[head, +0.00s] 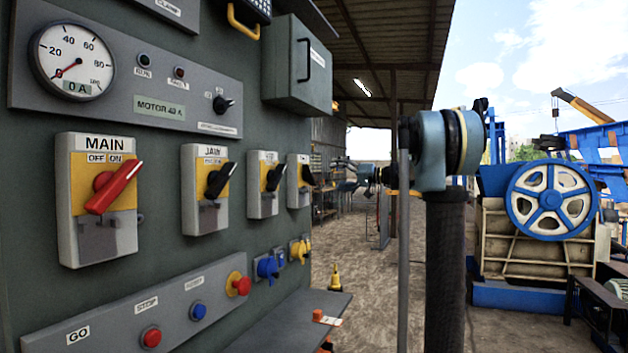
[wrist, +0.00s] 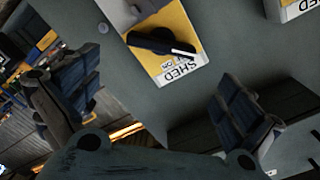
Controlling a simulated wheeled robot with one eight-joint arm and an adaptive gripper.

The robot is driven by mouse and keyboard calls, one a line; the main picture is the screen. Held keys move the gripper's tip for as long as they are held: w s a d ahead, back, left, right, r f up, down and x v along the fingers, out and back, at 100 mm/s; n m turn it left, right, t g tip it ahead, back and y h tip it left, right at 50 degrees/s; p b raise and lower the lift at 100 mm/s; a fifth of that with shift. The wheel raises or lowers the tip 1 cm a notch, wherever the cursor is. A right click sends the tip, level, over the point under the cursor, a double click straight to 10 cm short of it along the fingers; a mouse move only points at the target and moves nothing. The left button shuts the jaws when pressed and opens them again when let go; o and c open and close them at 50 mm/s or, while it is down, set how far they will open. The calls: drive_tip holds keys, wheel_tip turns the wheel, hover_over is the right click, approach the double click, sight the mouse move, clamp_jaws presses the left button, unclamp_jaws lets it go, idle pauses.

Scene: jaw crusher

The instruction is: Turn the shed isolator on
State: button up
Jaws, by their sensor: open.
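The shed isolator (wrist: 178,68) shows in the wrist view, upside down, as a yellow and grey switch box with a black rotary handle (wrist: 160,43). The handle lies slantwise across the yellow plate and partly covers the OFF/ON marking, with ON readable beside it. In the head view it appears to be the farthest box (head: 298,181) in the row; its label is too small to read there. My gripper (wrist: 152,108) is open and empty, its two dark fingers apart, with the shed isolator beyond them and not touched. In the head view my gripper (head: 345,174) is small, right of the panel.
The MAIN isolator (head: 98,198) with its red handle, the JAW isolator (head: 207,188) and a third isolator (head: 263,184) share the panel. A grey box (head: 298,66) juts out above, and blue and yellow sockets (head: 268,267) and a shelf (head: 295,325) lie below.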

sight(313, 175)
drive_tip(key=x, duration=1)
drive_tip(key=c, duration=0.7)
